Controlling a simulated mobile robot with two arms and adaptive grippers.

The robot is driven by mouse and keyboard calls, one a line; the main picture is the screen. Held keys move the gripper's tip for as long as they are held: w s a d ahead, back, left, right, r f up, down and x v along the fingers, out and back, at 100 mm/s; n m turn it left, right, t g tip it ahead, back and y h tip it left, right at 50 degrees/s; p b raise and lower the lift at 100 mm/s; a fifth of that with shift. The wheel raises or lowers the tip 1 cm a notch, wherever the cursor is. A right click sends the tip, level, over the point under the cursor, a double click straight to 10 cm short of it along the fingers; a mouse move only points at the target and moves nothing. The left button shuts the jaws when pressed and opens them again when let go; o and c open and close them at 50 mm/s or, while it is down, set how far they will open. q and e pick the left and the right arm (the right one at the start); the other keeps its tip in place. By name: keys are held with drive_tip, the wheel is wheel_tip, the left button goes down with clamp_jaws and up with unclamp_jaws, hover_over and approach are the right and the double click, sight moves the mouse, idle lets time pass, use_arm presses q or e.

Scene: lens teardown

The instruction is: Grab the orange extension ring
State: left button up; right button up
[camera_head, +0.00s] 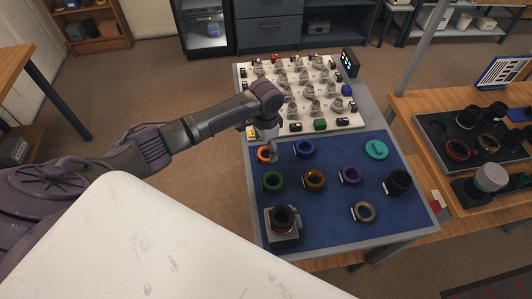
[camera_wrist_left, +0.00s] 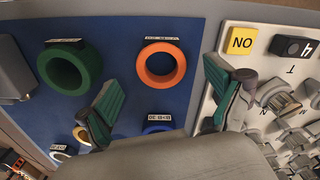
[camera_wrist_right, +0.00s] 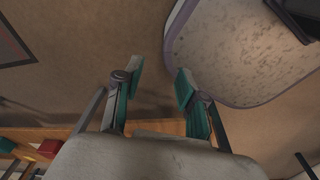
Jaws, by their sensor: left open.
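The orange extension ring (camera_head: 264,154) lies on the blue mat near its left back corner, beside the white board. In the left wrist view the orange ring (camera_wrist_left: 161,82) lies flat, with a small label strip at its outer edge. My left gripper (camera_head: 271,150) is above the mat close to the orange ring. In the left wrist view its teal-padded fingers (camera_wrist_left: 165,105) are spread wide and empty, with the ring beyond and between them. My right gripper (camera_wrist_right: 157,88) shows only in its own wrist view, its fingers apart with nothing between them.
A white board (camera_head: 350,112) with several metal parts stands behind. A camera body (camera_head: 283,222) stands at the front left.

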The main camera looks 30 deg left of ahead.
sight(266, 153)
use_arm(q)
wheel_tip(266, 153, down, 2)
drive_tip(key=shift+f, duration=0.55)
drive_tip(key=shift+c, duration=0.3)
drive_tip(key=c, duration=1.2)
use_arm(e)
drive_tip(key=shift+s+d+r, duration=0.15)
drive_tip(key=shift+s+r, duration=0.05)
drive_tip(key=shift+s, duration=0.5)
use_arm(q)
drive_tip(key=shift+w+r, duration=0.1)
